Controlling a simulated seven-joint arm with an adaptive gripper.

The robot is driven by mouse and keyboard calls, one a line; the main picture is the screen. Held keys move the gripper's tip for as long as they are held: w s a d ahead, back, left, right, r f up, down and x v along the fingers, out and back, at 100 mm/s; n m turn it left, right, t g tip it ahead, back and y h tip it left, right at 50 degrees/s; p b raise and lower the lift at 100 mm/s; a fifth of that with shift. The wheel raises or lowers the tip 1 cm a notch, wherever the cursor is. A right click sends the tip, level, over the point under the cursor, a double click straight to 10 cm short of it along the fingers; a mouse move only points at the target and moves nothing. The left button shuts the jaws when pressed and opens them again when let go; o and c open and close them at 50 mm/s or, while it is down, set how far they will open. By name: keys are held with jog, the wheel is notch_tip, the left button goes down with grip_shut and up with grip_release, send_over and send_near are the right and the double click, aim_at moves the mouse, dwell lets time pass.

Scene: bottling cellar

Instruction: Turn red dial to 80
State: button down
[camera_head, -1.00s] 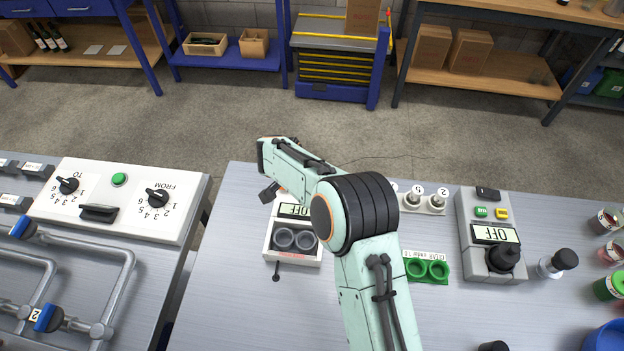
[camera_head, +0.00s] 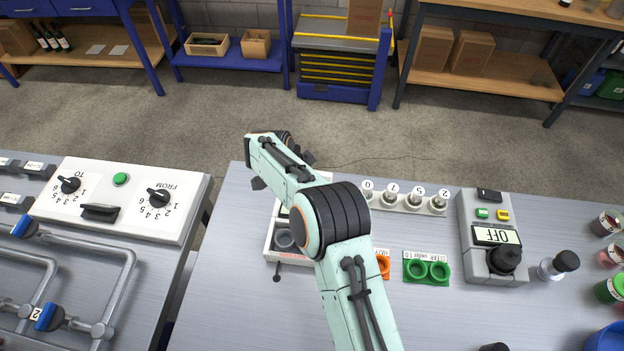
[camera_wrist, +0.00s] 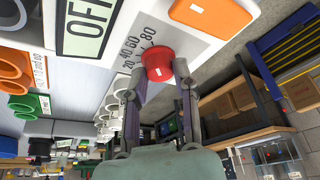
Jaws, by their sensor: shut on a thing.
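The red dial (camera_wrist: 158,63) is on a pale panel in the wrist view, beside a printed scale marked 20, 40, 60 and 80. My gripper (camera_wrist: 160,74) has one finger on each side of the dial and is shut on it. A small white mark shows on the dial's face; which number the dial points to I cannot tell. The panel's display (camera_wrist: 90,27) reads OFF.
An orange button (camera_wrist: 213,14) sits close to the dial. In the head view, green rings (camera_head: 427,271) and a grey device (camera_head: 478,267) stand to the right. The front middle of the table is clear.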

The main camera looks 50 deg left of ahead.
jog(key=c, duration=0.8)
grip_release()
jog(key=shift+c, duration=0.2)
jog(key=v, duration=1.2)
